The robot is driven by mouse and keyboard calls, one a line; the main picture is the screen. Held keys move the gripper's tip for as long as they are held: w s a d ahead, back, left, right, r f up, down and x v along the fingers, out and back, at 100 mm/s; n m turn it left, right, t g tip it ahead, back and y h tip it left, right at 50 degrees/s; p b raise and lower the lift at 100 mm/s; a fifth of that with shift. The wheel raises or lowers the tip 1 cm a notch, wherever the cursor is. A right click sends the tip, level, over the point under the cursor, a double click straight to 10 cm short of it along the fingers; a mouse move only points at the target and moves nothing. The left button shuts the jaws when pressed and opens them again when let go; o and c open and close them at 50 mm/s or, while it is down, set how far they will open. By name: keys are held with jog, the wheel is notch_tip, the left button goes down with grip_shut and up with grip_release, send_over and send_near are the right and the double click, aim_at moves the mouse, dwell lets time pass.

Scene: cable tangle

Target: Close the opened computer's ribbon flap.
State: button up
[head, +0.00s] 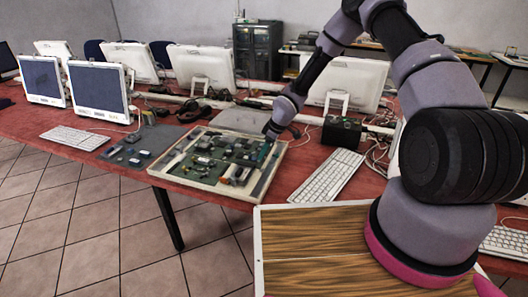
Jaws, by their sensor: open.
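The opened computer (196,178) lies flat on the red table, a shallow pale-framed case with green boards and dark parts showing inside. My gripper (269,137) reaches down at the case's far right corner, over or beside its inner edge. The gripper is very small here and partly hidden by my wrist. I cannot tell whether it touches anything. I cannot make out the ribbon flap or its position at this size.
A grey mat with loose parts (138,148) lies left of the case. White keyboards (326,177) (75,138) lie on both sides. A black box (342,132) and cables stand close right of my gripper. Monitors (99,90) line the table's back.

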aim_at(252, 158)
grip_shut()
jog(key=shift+a, duration=0.15)
jog(key=h, duration=0.1)
jog(key=a+g+h, duration=0.1)
jog(key=h, duration=0.1)
jog(key=shift+w+a+r, duration=0.2)
jog(key=shift+w, duration=0.1)
jog(key=h, duration=0.1)
jog(key=a+g+h, duration=0.1)
jog(key=h, duration=0.1)
jog(key=shift+w+a+f, duration=0.15)
jog(key=shift+w+f, duration=0.05)
jog(key=shift+w, duration=0.1)
jog(key=g+h, duration=0.1)
jog(key=a+h, duration=0.1)
jog(key=h, duration=0.1)
jog(key=shift+w+f+g+h, duration=0.2)
jog(key=shift+f+g+h, duration=0.1)
jog(key=shift+f+g, duration=0.1)
jog(key=shift+w+a+f+g+h, duration=0.1)
jog(key=shift+a+f+g+h, duration=0.15)
jog(key=shift+h, duration=0.4)
jog(key=shift+a+f+g+h, duration=0.15)
jog(key=shift+g+h, duration=0.1)
jog(key=shift+h, duration=0.8)
